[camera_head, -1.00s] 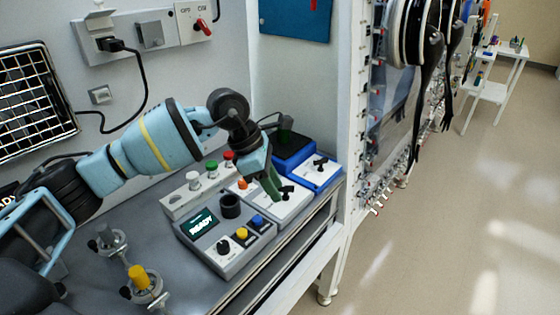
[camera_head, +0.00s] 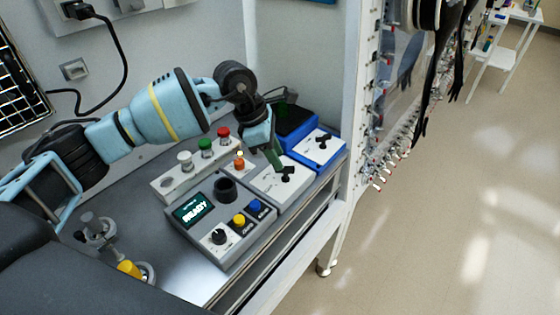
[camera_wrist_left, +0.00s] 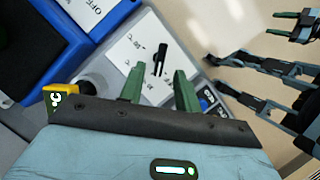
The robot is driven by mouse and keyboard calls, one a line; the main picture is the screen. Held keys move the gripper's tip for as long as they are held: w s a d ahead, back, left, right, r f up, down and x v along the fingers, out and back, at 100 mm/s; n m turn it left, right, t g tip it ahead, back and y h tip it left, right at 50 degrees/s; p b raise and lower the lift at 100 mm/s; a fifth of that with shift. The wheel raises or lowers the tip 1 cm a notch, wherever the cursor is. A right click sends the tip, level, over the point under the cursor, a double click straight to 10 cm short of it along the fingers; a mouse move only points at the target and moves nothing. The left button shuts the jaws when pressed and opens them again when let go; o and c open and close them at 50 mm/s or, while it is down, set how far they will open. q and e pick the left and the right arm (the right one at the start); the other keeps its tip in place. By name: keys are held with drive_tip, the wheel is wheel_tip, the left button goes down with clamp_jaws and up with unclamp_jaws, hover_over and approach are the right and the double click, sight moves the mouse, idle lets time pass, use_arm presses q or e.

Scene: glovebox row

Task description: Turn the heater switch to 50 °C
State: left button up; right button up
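A black switch knob (camera_head: 287,173) stands on a white-topped grey box (camera_head: 265,183), which I take for the heater. In the left wrist view the knob (camera_wrist_left: 160,57) shows upright between and just beyond the green fingertips, with small printed marks around it too blurred to read. My left gripper (camera_head: 276,162) is at the knob, its fingers apart; whether they touch it I cannot tell. The gripper (camera_wrist_left: 160,72) also shows in the left wrist view. My right gripper (camera_wrist_left: 284,24) appears at the upper right of that view, fingers apart, away from the boxes.
A blue box (camera_head: 323,149) with a similar black knob stands close behind. A grey box (camera_head: 220,220) with a lit display, a dark knob and yellow and blue buttons stands in front. A panel (camera_head: 190,172) with white, green and red buttons is to the left. Open floor lies right.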

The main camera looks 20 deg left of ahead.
sight(285, 170)
use_arm(q)
drive_tip(key=shift+x, duration=1.55)
clamp_jaws()
